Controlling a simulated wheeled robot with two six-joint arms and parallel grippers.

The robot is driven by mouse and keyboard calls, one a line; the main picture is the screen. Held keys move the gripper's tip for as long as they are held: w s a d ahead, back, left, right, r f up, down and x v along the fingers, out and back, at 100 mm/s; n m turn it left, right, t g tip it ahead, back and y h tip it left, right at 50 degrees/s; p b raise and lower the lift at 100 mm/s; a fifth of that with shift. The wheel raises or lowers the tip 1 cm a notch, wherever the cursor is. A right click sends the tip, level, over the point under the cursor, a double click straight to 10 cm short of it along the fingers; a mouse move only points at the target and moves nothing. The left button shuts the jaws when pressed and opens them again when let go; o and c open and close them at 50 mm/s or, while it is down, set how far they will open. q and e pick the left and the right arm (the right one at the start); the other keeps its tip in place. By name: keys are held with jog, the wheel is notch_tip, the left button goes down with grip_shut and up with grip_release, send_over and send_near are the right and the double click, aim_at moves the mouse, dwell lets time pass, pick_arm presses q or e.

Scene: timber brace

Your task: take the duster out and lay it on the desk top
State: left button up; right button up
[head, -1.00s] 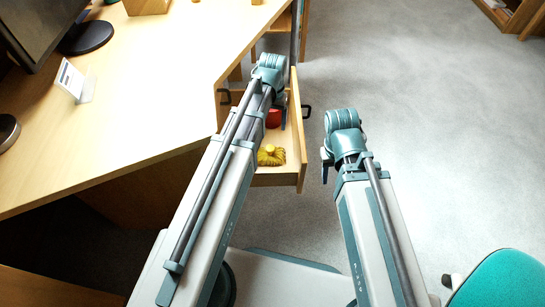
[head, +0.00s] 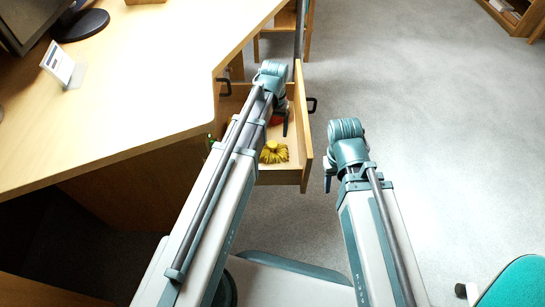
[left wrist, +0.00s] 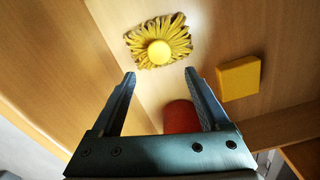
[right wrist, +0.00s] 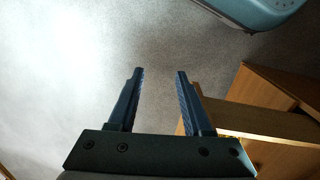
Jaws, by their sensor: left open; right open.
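The yellow fringed duster (head: 273,153) with a round knob lies in the open drawer (head: 306,150). In the left wrist view the duster (left wrist: 160,42) lies on the drawer floor just beyond my open fingertips, untouched. My left gripper (left wrist: 160,75) is open and empty, pointing down over the drawer. In the head view its arm hides part of the drawer. My right gripper (right wrist: 160,72) is open and empty, outside the drawer, over the floor to its right. The pale wooden desk top (head: 150,100) is to the left of the drawer.
The drawer also holds a yellow block (left wrist: 238,78) and a red object (left wrist: 181,117). A small card stand (head: 62,65) and a monitor base (head: 82,25) stand on the desk. The desk top near the drawer is clear. A teal chair (head: 515,285) is at lower right.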

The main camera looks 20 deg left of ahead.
aim_at(273, 142)
pick_arm(q)
jog(key=shift+f+b, duration=0.4)
jog(key=shift+f, duration=0.5)
pick_arm(e)
jog(key=shift+f, duration=0.8)
pick_arm(q)
jog(key=f+b, duration=0.2)
jog(key=s+f+b, duration=0.1)
jog(key=f+b, duration=0.1)
jog(key=shift+s, duration=0.2)
jog(key=shift+f+b, duration=0.6)
jog(key=shift+r, duration=0.1)
pick_arm(e)
notch_tip(273, 142, down, 5)
jog(key=shift+a+f, duration=0.1)
pick_arm(q)
grip_shut()
